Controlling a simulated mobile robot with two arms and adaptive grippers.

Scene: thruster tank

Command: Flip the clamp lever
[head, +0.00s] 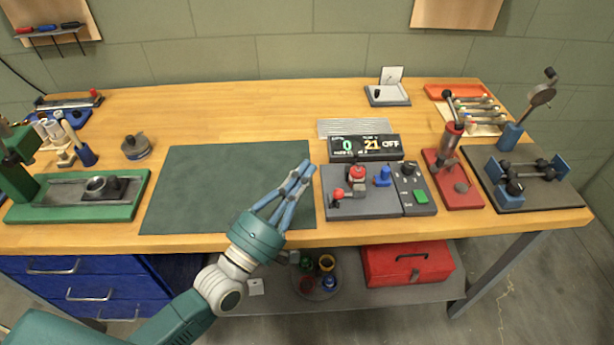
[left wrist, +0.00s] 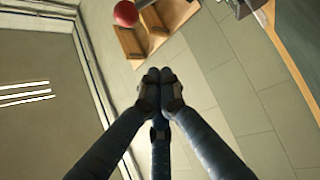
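I cannot tell for sure which part is the clamp lever. A grey control panel (head: 340,211) holds a small lever with a red knob (head: 338,193), a larger red knob (head: 357,173) and a blue part (head: 383,176). My left gripper (head: 306,168) is over the right side of the dark mat, just left of the panel, apart from its knobs. In the left wrist view its fingertips (left wrist: 159,77) meet, with nothing visible between them. My right gripper is not in view.
The dark green mat (head: 190,180) is bare. A display (head: 366,148) reads 0, 21 and OFF behind the panel. A red stand (head: 462,191) and a black plate with blue blocks (head: 530,188) stand to the right. A green fixture (head: 85,211) is at left.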

